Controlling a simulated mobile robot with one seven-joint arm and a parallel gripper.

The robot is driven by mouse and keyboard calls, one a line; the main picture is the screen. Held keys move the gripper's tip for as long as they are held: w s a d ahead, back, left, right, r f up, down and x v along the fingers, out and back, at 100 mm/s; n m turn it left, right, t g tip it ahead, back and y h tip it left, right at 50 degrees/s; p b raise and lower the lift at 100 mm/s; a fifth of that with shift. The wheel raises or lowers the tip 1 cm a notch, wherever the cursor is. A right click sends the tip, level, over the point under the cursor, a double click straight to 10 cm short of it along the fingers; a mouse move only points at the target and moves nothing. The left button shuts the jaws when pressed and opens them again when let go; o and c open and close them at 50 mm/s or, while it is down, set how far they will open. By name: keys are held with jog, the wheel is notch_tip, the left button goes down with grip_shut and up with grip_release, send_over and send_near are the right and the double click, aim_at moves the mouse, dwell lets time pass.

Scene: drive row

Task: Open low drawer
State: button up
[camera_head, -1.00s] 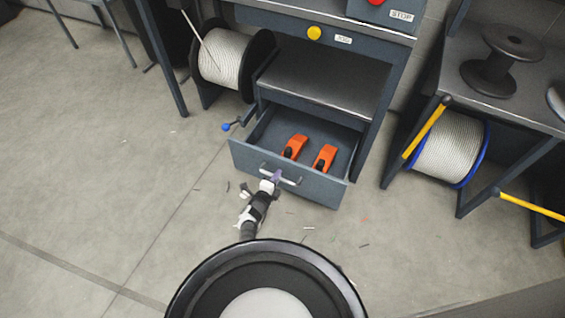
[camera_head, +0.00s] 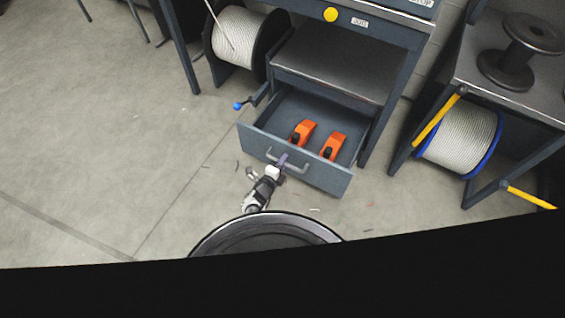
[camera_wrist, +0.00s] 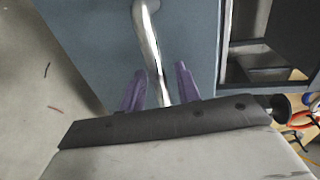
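The low drawer (camera_head: 300,170) is a grey-blue drawer at the bottom of the workbench. It stands pulled well out, its inside showing. Two orange tools (camera_head: 303,132) (camera_head: 334,144) with dark parts lie in it. A silver bar handle (camera_head: 297,166) is on its front; it also shows large in the wrist view (camera_wrist: 148,35). My gripper (camera_head: 284,160) is at the handle. In the wrist view my gripper's purple fingers (camera_wrist: 159,85) stand on either side of the bar, with gaps visible, so they look open around it.
A spool of pale rope (camera_head: 238,38) and a blue-knobbed crank (camera_head: 240,105) are left of the drawer. A blue-rimmed spool (camera_head: 460,136) and yellow bars (camera_head: 437,120) are at the right. The floor at left is mostly clear, with small scraps near the drawer.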

jog(key=p+v, duration=0.8)
jog(key=v, duration=0.6)
jog(key=shift+p, duration=0.4)
jog(key=shift+w, duration=0.15)
